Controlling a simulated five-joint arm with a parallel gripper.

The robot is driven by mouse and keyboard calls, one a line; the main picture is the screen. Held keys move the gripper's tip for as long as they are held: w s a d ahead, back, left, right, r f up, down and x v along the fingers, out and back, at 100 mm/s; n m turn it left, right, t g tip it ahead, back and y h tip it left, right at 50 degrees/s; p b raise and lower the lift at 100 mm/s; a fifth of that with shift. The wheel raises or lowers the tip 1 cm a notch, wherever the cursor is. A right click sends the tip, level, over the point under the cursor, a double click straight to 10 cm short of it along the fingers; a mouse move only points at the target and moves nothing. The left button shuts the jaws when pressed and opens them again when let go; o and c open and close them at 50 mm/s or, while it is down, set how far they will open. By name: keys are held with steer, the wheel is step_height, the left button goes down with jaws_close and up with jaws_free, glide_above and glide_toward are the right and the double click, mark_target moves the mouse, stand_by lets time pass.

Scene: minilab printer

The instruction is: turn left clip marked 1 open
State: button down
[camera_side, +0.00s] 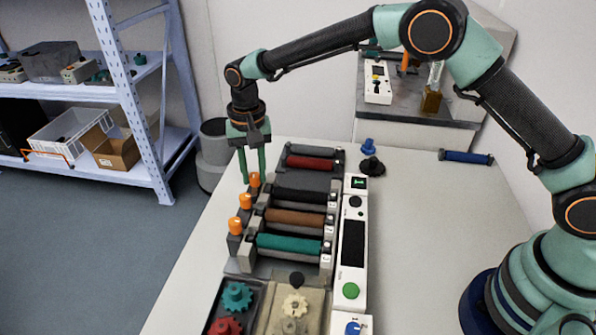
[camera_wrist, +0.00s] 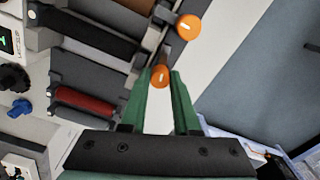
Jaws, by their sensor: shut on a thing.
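Several orange-capped clips stand along the left side of the printer's roller frame. The far clip (camera_side: 254,180) shows in the side view, with the middle clip (camera_side: 246,201) and the near clip (camera_side: 235,225) closer to the camera. My gripper (camera_side: 253,174) points straight down at the far clip, a green finger on each side of it. In the wrist view my gripper (camera_wrist: 163,80) has its fingertips closed about that clip's orange cap (camera_wrist: 161,75). Another orange cap (camera_wrist: 188,27) lies beyond, apart from the fingers. I cannot read a number 1 on any clip.
Black (camera_side: 300,195), brown (camera_side: 295,217) and teal rollers (camera_side: 288,244) lie right of the clips, and a red roller (camera_side: 310,163) lies behind. A white control panel (camera_side: 352,250) borders them. Gear trays (camera_side: 258,297) sit in front. The table's left edge is close.

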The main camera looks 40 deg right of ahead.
mark_target(254, 174)
steer(key=shift+w+r+m, duration=0.1)
steer(key=shift+r+m, duration=0.05)
steer(key=shift+m, duration=1.05)
steer(key=c, duration=0.7)
jaws_free()
steer(key=shift+o, duration=0.2)
step_height(254, 174, up, 12)
steer(key=shift+d, duration=0.1)
